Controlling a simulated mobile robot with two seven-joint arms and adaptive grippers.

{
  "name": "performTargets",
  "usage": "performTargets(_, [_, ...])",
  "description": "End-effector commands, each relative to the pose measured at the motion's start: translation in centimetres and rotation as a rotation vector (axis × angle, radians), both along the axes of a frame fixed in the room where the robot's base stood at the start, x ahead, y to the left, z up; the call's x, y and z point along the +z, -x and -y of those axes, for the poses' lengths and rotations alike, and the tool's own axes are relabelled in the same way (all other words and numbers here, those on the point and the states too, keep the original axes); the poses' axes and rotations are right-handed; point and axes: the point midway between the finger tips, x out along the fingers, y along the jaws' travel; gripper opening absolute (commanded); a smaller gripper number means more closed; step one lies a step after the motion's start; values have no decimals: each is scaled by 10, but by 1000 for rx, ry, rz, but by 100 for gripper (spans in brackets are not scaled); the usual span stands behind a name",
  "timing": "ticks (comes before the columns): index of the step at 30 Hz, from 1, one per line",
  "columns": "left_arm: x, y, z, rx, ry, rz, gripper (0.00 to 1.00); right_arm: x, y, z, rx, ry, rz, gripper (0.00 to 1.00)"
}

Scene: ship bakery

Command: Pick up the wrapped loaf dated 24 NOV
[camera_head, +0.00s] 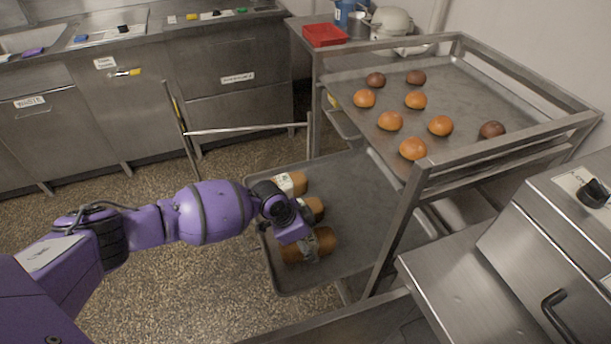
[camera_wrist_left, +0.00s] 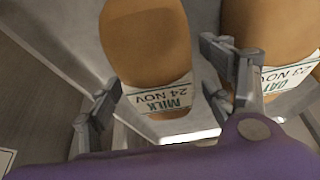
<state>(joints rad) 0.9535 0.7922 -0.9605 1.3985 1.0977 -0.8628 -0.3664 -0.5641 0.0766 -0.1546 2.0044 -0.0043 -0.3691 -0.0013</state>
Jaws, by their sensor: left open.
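The wrapped loaf labelled MILK 24 NOV (camera_wrist_left: 145,45) lies centrally in the left wrist view, its white label facing my gripper. My left gripper (camera_wrist_left: 166,92) is open, with one finger on each side of this loaf; I cannot tell if either touches it. A second loaf, labelled OAT 23 NOV (camera_wrist_left: 265,30), lies close on the right, beside the right finger. In the head view my left gripper (camera_head: 310,245) is over the nearest loaf (camera_head: 325,240) on the lower tray and partly hides it. Labels are unreadable there. My right gripper is not in view.
The lower tray (camera_head: 345,190) also holds a middle loaf (camera_head: 317,207) and a far loaf (camera_head: 298,181); its right side is clear. The rack's upper tray (camera_head: 465,95) carries several buns. A steel rack post (camera_head: 395,240) stands to the right of the loaves.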

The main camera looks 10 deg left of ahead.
Motion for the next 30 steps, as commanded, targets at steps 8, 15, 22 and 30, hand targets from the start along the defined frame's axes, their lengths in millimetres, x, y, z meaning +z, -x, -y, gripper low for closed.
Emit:
performTargets(8, [1, -3, 0, -1, 0, 4, 69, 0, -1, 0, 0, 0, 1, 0])
performTargets(15, [1, -2, 0, -1, 0, 4, 37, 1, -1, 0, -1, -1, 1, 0])
performTargets(22, [1, -3, 1, -1, 0, 4, 20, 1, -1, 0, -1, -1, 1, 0])
performTargets(30, [7, -3, 1, -2, 2, 5, 20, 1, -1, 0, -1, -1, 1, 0])
